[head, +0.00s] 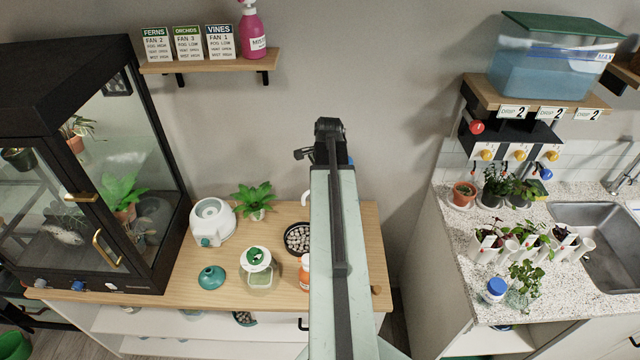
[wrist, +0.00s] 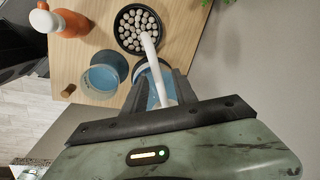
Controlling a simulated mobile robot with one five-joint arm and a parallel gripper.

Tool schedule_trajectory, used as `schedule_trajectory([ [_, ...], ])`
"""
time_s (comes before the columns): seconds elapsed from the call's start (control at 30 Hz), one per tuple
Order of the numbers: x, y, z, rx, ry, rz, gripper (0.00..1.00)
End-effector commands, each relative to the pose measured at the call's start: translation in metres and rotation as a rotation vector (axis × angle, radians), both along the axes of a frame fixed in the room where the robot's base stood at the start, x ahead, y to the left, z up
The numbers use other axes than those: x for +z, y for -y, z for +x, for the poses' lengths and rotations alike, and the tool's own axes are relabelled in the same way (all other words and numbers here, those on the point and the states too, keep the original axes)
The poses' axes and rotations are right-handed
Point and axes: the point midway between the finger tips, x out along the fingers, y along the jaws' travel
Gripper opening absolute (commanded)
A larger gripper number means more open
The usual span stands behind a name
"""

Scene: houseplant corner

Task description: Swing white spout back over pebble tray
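The pebble tray (wrist: 122,38) is a round black dish of pale pebbles on the wooden bench; it also shows in the head view (head: 287,246), partly behind my arm. The white spout (wrist: 152,55) is a curved tube, and its far end overlaps the tray's near rim in the wrist view. Its other end runs down between my fingers to a blue body (wrist: 141,68). A bit of white tube shows beside my arm in the head view (head: 306,197). My gripper (wrist: 158,76) looks open, its dark fingers either side of the spout; contact is unclear. My arm hides it in the head view.
An orange bottle (wrist: 72,23) and a clear blue-tinted cup (wrist: 106,72) stand close to the tray. The wall is close behind.

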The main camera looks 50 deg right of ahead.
Motion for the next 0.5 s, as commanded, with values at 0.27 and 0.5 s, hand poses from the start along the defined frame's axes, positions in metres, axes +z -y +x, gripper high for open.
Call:
schedule_trajectory([
  [0.27, 0.007, 0.0, -0.002, 0.0, -0.002, 0.0, 0.34],
  [0.5, 0.046, -0.003, -0.008, 0.0, -0.001, -0.001, 0.34],
])
